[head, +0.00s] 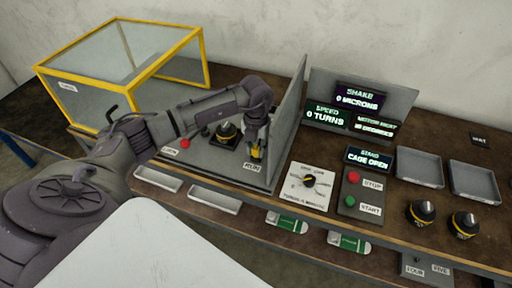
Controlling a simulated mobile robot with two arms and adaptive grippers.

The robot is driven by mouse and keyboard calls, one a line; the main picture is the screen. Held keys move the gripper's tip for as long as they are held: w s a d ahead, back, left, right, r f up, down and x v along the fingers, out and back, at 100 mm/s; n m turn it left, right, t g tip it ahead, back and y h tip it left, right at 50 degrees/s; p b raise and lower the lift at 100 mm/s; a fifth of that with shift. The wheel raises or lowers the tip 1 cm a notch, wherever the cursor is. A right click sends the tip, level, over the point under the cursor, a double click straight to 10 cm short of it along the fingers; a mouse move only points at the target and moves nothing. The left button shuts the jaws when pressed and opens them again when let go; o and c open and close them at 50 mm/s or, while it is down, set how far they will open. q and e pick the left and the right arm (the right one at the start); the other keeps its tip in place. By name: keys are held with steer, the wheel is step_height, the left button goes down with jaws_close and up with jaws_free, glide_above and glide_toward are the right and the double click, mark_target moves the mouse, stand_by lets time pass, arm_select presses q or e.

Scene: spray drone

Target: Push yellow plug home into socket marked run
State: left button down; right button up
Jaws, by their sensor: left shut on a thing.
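My left gripper (257,138) points down inside the grey open-fronted stand and is shut on the yellow plug (255,153). Only a little of the plug shows below the dark fingers. The label marked RUN (251,167) lies on the stand floor just below and in front of the plug. The socket itself is hidden behind the gripper and plug, so I cannot tell how far in the plug sits. My right gripper is out of view.
The stand's side wall (289,120) rises close on the right. A yellow-framed cage (120,70) stands at left. A display reads CAGE OPEN (369,159).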

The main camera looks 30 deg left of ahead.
mark_target(256, 148)
arm_select(q)
steer(key=shift+f+b, duration=0.3)
steer(key=shift+f, duration=0.15)
steer(key=c, duration=0.8)
jaws_free()
steer(key=shift+r, duration=0.1)
step_height(256, 148, up, 12)
steer(key=shift+f, duration=0.1)
